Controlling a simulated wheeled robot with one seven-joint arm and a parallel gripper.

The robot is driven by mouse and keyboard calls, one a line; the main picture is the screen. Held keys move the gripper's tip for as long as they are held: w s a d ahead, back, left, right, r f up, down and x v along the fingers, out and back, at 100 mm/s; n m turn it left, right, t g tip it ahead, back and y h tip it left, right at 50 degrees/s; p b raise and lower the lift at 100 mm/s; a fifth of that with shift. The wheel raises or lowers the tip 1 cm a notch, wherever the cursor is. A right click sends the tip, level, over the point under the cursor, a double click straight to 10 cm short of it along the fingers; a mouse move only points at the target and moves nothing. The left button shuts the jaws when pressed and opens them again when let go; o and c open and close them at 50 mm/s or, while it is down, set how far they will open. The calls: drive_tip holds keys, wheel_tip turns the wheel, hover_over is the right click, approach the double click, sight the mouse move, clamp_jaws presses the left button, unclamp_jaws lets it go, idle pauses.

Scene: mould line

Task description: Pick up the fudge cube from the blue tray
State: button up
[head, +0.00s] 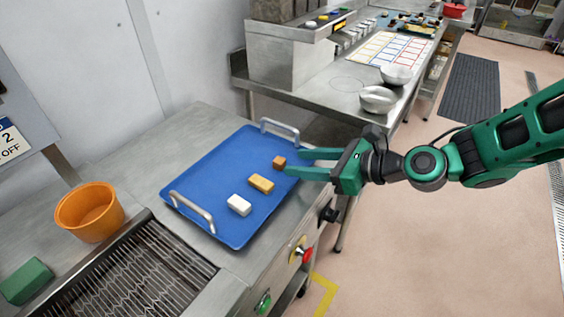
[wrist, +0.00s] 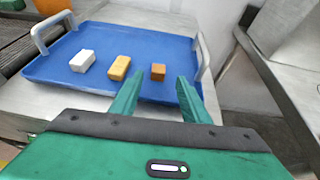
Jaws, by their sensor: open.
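The fudge cube (head: 279,162) is a small brown block near the far right end of the blue tray (head: 218,165). In the wrist view the cube (wrist: 158,72) lies just beyond the fingertips, roughly between their lines. My gripper (head: 301,162) is open and empty, reaching in from the right over the tray's right edge. Its fingers also show in the wrist view (wrist: 160,85), apart from the cube. A yellow-tan block (head: 261,183) and a white block (head: 239,205) lie in a row with the cube on the tray.
The tray has raised metal handles (head: 280,129) at both ends. An orange bucket (head: 90,211), a green block (head: 26,282) and a ridged conveyor (head: 137,272) are at left. A steel bench (head: 340,88) with metal bowls (head: 378,99) stands behind.

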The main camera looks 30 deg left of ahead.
sight(284, 161)
drive_tip(key=x, duration=0.4)
drive_tip(key=shift+s+a, duration=0.1)
drive_tip(key=shift+a, duration=0.05)
clamp_jaws()
